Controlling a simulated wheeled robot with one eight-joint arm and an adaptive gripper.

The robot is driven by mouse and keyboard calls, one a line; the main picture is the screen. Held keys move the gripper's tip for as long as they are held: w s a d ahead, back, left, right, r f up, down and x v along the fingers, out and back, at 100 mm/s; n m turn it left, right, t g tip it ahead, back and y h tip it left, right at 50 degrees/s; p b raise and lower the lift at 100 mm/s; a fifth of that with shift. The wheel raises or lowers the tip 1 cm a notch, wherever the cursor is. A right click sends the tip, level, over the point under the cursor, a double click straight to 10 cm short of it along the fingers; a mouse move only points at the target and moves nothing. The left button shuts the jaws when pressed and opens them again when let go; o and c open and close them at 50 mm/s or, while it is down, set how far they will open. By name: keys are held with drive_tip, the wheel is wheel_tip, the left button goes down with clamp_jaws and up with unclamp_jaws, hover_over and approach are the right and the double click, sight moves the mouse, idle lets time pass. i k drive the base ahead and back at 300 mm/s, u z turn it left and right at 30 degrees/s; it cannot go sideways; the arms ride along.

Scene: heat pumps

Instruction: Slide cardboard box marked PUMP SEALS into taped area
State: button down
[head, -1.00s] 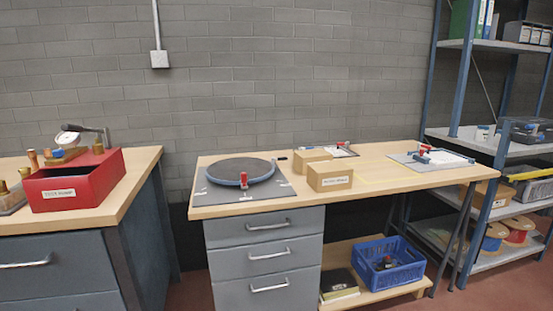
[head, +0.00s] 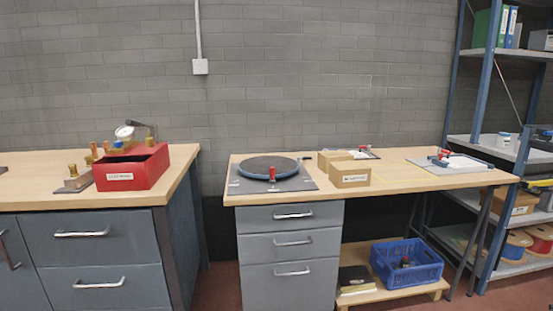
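Two cardboard boxes stand near the middle of the right workbench (head: 430,183). The front cardboard box (head: 350,175) has a white label facing me, but its text is too small to read. The other cardboard box (head: 334,157) stands just behind it to the left. I cannot tell which one is marked PUMP SEALS. A faint pale yellowish outline, perhaps the taped area (head: 395,184), lies on the bench top right of the front box. My gripper is not in view.
A dark turntable (head: 268,167) on a grey mat sits left of the boxes. A red bin (head: 132,168) stands on the left bench. A blue crate (head: 407,265) sits on the low shelf.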

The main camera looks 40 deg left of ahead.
sight(324, 158)
drive_tip(key=u, duration=1.6)
drive_tip(key=i, duration=1)
